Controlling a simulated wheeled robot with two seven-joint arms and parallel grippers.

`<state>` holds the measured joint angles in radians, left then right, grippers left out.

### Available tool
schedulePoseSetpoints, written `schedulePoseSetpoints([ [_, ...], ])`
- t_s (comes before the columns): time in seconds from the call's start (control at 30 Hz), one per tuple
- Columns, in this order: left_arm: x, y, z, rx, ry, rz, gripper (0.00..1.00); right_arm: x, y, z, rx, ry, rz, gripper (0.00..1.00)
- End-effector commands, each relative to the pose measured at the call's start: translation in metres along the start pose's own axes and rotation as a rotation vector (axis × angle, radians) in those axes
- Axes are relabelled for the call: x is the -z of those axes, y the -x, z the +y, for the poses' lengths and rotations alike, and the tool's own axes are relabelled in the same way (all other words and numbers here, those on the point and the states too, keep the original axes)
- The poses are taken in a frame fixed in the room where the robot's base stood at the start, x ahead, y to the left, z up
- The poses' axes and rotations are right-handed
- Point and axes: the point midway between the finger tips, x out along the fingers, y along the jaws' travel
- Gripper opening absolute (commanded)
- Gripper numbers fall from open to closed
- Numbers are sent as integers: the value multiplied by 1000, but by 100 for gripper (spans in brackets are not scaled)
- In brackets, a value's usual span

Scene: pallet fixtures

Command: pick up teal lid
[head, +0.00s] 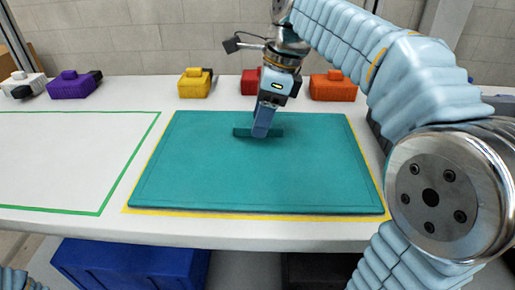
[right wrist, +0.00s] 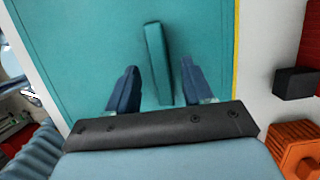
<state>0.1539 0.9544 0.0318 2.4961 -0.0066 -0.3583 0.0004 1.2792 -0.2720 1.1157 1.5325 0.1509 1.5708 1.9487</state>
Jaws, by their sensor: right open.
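The teal lid (head: 240,175) lies flat on the white table inside a yellow outline. Its raised bar handle (head: 243,132) is near the lid's far edge. My right gripper (head: 262,132) is at the handle in the head view and hides part of it. In the right wrist view the two fingers (right wrist: 158,85) are open, one on each side of the handle (right wrist: 157,60), with gaps between. The handle looks slightly tilted relative to the fingers. The lid's surface (right wrist: 85,50) fills much of that view. My left gripper is not seen.
Purple (head: 73,85), yellow (head: 194,83), red (head: 250,82) and orange (head: 333,87) fixtures stand along the table's back edge. A green-outlined area (head: 65,155) on the left is empty. A blue crate (head: 130,268) is below the table's front edge.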

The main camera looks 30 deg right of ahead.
Motion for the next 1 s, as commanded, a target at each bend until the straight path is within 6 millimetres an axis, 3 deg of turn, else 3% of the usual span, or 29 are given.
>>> schedulePoseSetpoints([
  [0.1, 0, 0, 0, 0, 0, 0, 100, 1, -10, 0, 0, -1, 1, 51],
  [0.33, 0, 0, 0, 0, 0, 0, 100, 0, -12, 0, 1, 0, -1, 51],
  [0.67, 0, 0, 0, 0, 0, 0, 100, 0, -12, 0, 1, 0, 0, 0],
  [1.0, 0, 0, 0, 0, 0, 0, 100, 0, -11, 0, 1, 0, -1, 0],
])
